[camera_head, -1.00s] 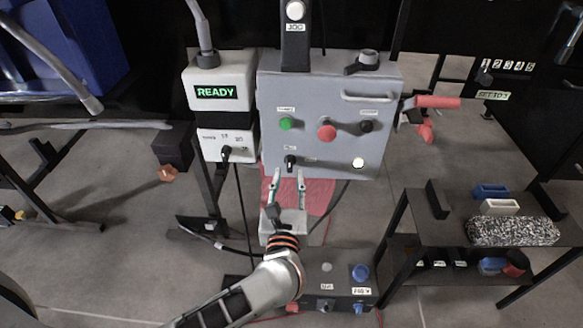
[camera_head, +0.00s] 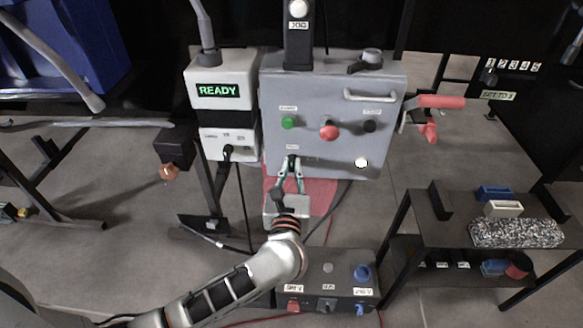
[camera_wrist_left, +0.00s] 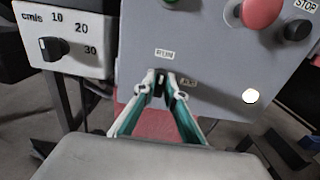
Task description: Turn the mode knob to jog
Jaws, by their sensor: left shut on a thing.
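The mode knob (camera_wrist_left: 159,87) is a small black knob low on the front of the grey control box (camera_head: 334,90). A RUN label (camera_wrist_left: 165,53) is above it and a second label (camera_wrist_left: 188,82), too blurred to read surely, is to its right. My left gripper (camera_head: 292,164) reaches up from below with a finger on each side of the knob and is shut on it. The fingers hide most of the knob, so I cannot tell its pointing direction. The wrist view shows the two teal-backed fingers around it. My right gripper is not in view.
Green (camera_head: 288,122), red (camera_head: 328,131), black (camera_head: 370,126) and white (camera_head: 361,162) buttons share the panel. Left is a speed dial (camera_wrist_left: 52,48) under a READY display (camera_head: 218,90). A red-handled crank (camera_head: 440,102) is at the right. A lower box (camera_head: 325,275) stands below the arm.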

